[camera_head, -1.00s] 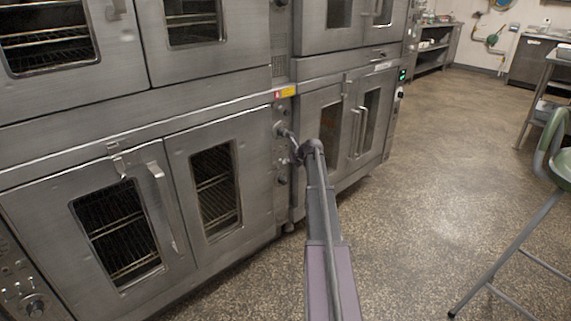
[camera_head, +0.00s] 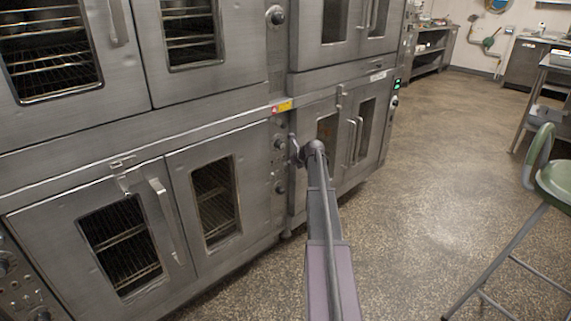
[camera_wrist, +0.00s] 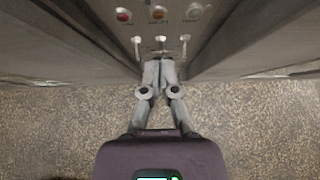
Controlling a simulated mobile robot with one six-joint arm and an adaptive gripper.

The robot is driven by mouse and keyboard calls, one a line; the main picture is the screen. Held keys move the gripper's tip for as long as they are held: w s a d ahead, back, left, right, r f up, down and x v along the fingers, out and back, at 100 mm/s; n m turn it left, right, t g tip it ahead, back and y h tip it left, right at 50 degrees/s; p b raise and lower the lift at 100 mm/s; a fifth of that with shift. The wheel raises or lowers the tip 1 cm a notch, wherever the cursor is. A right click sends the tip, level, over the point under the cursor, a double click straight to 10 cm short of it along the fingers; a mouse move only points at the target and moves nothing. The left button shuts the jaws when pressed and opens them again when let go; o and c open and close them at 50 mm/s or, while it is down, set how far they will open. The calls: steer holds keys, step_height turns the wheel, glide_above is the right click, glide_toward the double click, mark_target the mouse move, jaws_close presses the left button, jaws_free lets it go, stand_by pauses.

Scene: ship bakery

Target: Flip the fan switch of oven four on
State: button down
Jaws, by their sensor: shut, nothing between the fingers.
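In the wrist view, three small toggle switches (camera_wrist: 161,42) stand in a row on an oven control panel. A red light, an orange light (camera_wrist: 158,13) and a pale round knob sit beyond them; their labels are too blurred to read. My gripper (camera_wrist: 158,66) is shut and empty, its tips just short of the middle switch in the picture; I cannot tell whether they touch. In the head view, my gripper (camera_head: 293,146) is beside the lower oven's narrow control panel (camera_head: 279,170). I cannot tell which oven is number four or the switch positions.
Stacked steel ovens fill the left, with door handles (camera_head: 166,221) sticking out. A red and yellow label (camera_head: 282,106) is above the panel. A green stool (camera_head: 549,180) stands at right. The speckled floor (camera_head: 430,170) between is clear.

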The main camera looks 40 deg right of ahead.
steer(key=shift+s+d+r+p, duration=0.1)
steer(key=shift+s+r+p, duration=0.3)
steer(key=shift+r+p, duration=0.35)
steer(key=shift+s+d+r+p, duration=0.1)
steer(key=shift+s+r+p, duration=0.4)
steer(key=shift+r, duration=0.4)
steer(key=shift+w, duration=0.1)
steer(key=s+a+f+n+g+y, duration=0.1)
steer(key=s+a+n+g, duration=0.3)
steer(key=a, duration=0.6)
steer(key=s+a+f+n+t, duration=0.1)
steer(key=a+f+n, duration=0.1)
steer(key=a+n, duration=0.65)
steer(key=s+a+f+n+g+y, duration=0.1)
steer(key=s+a+n+g, duration=0.2)
steer(key=a, duration=0.9)
steer(key=s+a+f+n+g+h, duration=0.3)
steer(key=s+a+n+g, duration=0.1)
steer(key=s+a+n, duration=1.55)
step_height(320, 180, up, 33)
steer(key=s+p, duration=0.1)
steer(key=p, duration=3.1)
steer(key=shift+a+f, duration=0.2)
steer(key=shift+a, duration=0.2)
